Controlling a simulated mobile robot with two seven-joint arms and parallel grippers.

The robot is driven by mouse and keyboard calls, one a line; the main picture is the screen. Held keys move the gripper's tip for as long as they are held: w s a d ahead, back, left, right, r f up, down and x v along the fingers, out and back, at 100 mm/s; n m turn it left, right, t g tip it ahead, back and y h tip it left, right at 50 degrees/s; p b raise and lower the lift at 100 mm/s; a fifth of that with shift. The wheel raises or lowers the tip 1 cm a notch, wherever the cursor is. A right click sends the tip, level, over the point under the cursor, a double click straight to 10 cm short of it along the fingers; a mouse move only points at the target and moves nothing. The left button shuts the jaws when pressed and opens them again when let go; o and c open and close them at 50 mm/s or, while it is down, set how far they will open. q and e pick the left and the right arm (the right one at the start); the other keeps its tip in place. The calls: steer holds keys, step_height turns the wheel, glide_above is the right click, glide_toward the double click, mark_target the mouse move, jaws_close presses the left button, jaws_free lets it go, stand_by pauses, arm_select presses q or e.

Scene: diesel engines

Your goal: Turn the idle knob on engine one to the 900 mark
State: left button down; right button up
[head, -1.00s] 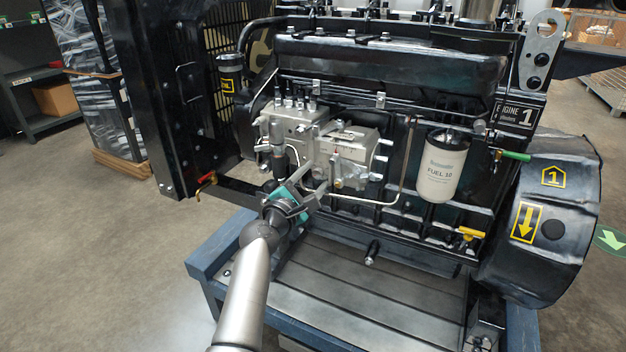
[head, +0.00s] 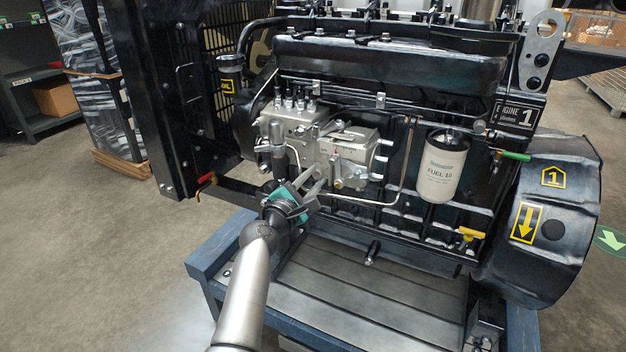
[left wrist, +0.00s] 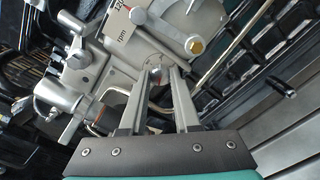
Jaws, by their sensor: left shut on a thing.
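Engine one (head: 390,65) is black, with a "1" plate at its upper right. A silver pump housing (head: 352,148) sits on its near side. In the left wrist view, a white rpm scale (left wrist: 122,12) with a red mark shows at the top, partly cut off; 900 is not readable. My left gripper (head: 314,176) reaches the lower front of the housing from below. In the left wrist view its fingers (left wrist: 160,72) are shut on a small silvery knob (left wrist: 156,75), mostly hidden between them. My right gripper is in neither view.
A metal pipe (head: 375,202) runs just right of the gripper. A white fuel filter (head: 440,168), yellow handle (head: 470,234) and green handle (head: 515,156) are farther right. A red-handled tap (head: 206,180) is at left. The blue stand (head: 210,268) is below.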

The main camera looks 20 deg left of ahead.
arm_select(q)
steer(key=m, duration=0.7)
steer(key=shift+m, duration=0.3)
steer(key=m, duration=0.3)
steer(key=shift+m+p, duration=0.3)
steer(key=shift+p, duration=0.05)
steer(key=m, duration=0.2)
steer(key=shift+m+p, duration=0.4)
steer(key=m+p, duration=0.1)
steer(key=m, duration=0.1)
steer(key=shift+m, duration=0.3)
steer(key=m+p, duration=0.2)
steer(key=m, duration=0.2)
steer(key=shift+m+p, duration=0.65)
steer(key=shift+m, duration=0.95)
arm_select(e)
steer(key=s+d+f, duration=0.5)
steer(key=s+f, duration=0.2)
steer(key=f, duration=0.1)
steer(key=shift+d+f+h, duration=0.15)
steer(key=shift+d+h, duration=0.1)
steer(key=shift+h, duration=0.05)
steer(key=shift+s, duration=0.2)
